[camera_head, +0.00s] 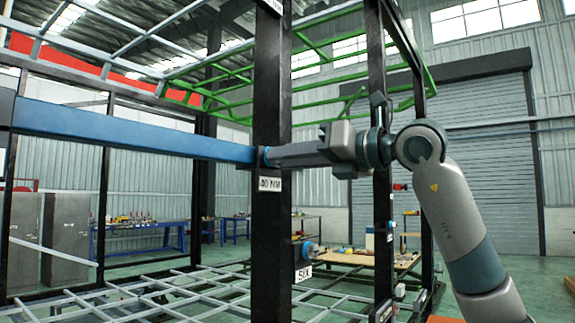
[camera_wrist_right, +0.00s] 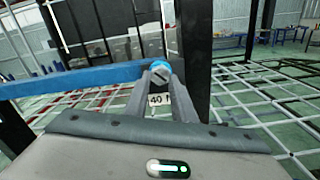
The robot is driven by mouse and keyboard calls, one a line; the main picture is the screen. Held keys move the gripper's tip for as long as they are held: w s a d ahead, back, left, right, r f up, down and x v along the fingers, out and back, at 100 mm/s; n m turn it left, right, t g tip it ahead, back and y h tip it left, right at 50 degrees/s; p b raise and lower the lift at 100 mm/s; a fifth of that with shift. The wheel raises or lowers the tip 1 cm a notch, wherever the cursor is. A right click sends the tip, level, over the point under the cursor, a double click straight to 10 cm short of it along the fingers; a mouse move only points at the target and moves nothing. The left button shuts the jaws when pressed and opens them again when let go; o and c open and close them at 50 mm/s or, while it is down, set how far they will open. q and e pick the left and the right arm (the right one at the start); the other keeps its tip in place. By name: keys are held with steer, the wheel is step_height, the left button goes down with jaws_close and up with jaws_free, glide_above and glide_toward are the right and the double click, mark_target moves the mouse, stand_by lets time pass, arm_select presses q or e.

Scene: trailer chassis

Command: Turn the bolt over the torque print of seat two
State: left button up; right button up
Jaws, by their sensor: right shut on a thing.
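My right gripper (camera_head: 268,156) reaches in from the right to the black upright post (camera_head: 271,90), at the height of the blue beam (camera_head: 140,134). In the right wrist view its fingers (camera_wrist_right: 160,78) are shut on a round bolt head (camera_wrist_right: 160,66) with a blue ring, just above the torque print (camera_wrist_right: 158,99). In the head view the gripper hides this bolt. The torque print (camera_head: 270,184) reads "40 NM" on a white plate directly below the fingertips. No "two" label is readable. My left gripper is not in view.
Lower on the post, another blue-collared bolt (camera_head: 305,250) sticks out above a plate reading "SIX" (camera_head: 303,273). A white floor grid (camera_head: 150,300) spreads below. A second black post (camera_head: 380,230) stands to the right. A wooden table (camera_head: 365,261) stands behind.

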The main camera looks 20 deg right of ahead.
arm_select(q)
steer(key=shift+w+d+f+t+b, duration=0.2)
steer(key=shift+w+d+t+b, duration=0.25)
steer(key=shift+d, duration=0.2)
arm_select(e)
steer(key=shift+m, duration=1.2)
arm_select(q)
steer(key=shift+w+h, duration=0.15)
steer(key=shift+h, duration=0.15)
arm_select(e)
steer(key=o, duration=1.1)
steer(key=shift+s+d, duration=0.15)
steer(key=shift+c, duration=0.2)
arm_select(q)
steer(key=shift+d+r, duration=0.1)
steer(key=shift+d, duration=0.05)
arm_select(e)
steer(key=shift+r, duration=0.1)
steer(key=shift+s, duration=0.1)
